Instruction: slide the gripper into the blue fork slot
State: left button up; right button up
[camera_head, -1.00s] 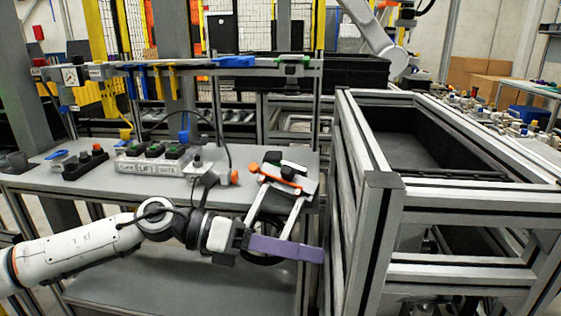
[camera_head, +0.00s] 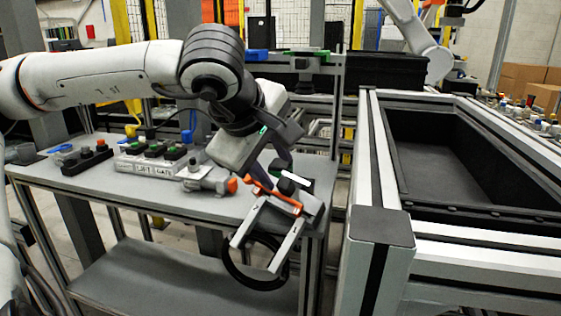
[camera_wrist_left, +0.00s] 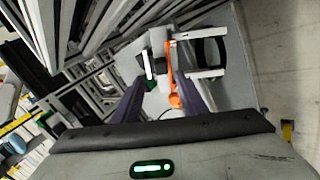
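A grey two-pronged gripper tool (camera_head: 272,226) with an orange lever (camera_head: 273,194) lies at the right front corner of the grey table, its prongs and a black ring jutting past the edge. It also shows in the left wrist view, by its orange lever (camera_wrist_left: 171,75). My left gripper (camera_head: 277,163) is just above and behind the tool, pointing down. In the left wrist view its purple fingers (camera_wrist_left: 160,82) are apart, with the tool beyond them. A blue holder (camera_head: 257,55) sits on the back rail beside a green one (camera_head: 305,55); its slot cannot be made out. My right gripper is out of view.
A button box (camera_head: 152,160) and a dark switch block (camera_head: 88,160) stand on the table (camera_head: 140,200). A metal-framed black bin (camera_head: 430,165) stands close on the right. My left arm covers the left part of the back rail.

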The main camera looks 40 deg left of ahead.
aim_at(284, 181)
pick_arm(q)
jog(key=b+x, duration=0.3)
jog(key=x, duration=0.3)
jog(key=shift+f, duration=0.3)
jog(key=shift+w+a+f+b, duration=0.2)
jog(key=shift+w+f+b, duration=0.2)
jog(key=shift+w+b, duration=0.05)
jog(key=shift+c, duration=0.3)
grip_shut()
jog(key=shift+r+b, duration=0.15)
jog(key=shift+b, duration=0.25)
jog(key=shift+r, duration=0.1)
